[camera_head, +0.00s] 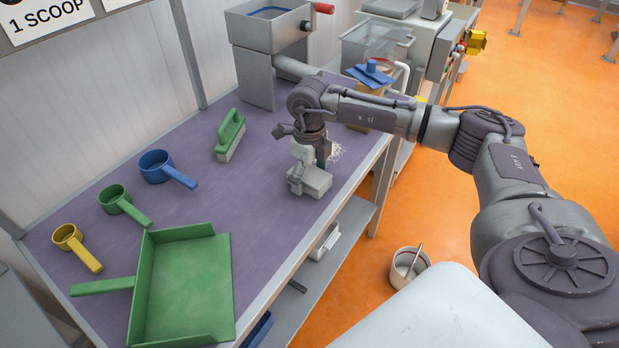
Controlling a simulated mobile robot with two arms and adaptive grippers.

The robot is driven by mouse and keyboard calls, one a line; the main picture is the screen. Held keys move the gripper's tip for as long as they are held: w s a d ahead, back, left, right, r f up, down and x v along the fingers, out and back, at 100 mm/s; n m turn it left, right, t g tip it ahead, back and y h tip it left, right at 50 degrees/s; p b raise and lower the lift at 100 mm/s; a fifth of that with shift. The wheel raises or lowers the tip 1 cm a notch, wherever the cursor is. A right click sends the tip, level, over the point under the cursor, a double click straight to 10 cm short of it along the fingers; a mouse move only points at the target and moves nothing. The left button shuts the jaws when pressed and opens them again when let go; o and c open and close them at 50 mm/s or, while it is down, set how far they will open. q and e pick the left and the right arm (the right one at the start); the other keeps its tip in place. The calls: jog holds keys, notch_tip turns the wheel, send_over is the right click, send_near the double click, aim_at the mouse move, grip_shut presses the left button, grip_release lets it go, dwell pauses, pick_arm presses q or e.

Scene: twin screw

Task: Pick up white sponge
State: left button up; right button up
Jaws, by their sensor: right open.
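The white sponge (318,184) is a small pale block on the purple table (225,190), close to its right edge. My right gripper (306,172) points down at the sponge from above, with its fingers at the sponge's left part. It is open. I cannot tell whether the fingers touch the sponge. Part of the sponge is hidden behind the gripper. My left gripper is not in view.
Left of the gripper lie a green brush (230,136), blue scoop (158,168), green scoop (115,200), yellow scoop (69,238) and green dustpan (190,290). White powder (336,153) lies behind the sponge. A grey metal machine (268,45) stands at the back.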

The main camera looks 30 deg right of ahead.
aim_at(314, 174)
jog(key=c, duration=1)
jog(key=shift+c, duration=0.2)
jog(key=shift+w+r, duration=0.1)
jog(key=shift+r, duration=0.45)
jog(key=r, duration=0.2)
jog(key=d+r+b, duration=0.1)
jog(key=shift+s+r, duration=0.25)
jog(key=shift+s, duration=0.1)
jog(key=s+d+r+b, duration=0.1)
jog(key=s+d+r, duration=0.5)
jog(key=s+d, duration=0.1)
jog(key=shift+s+d+r, duration=0.15)
jog(key=shift+s+r, duration=0.1)
jog(key=shift+s, duration=0.1)
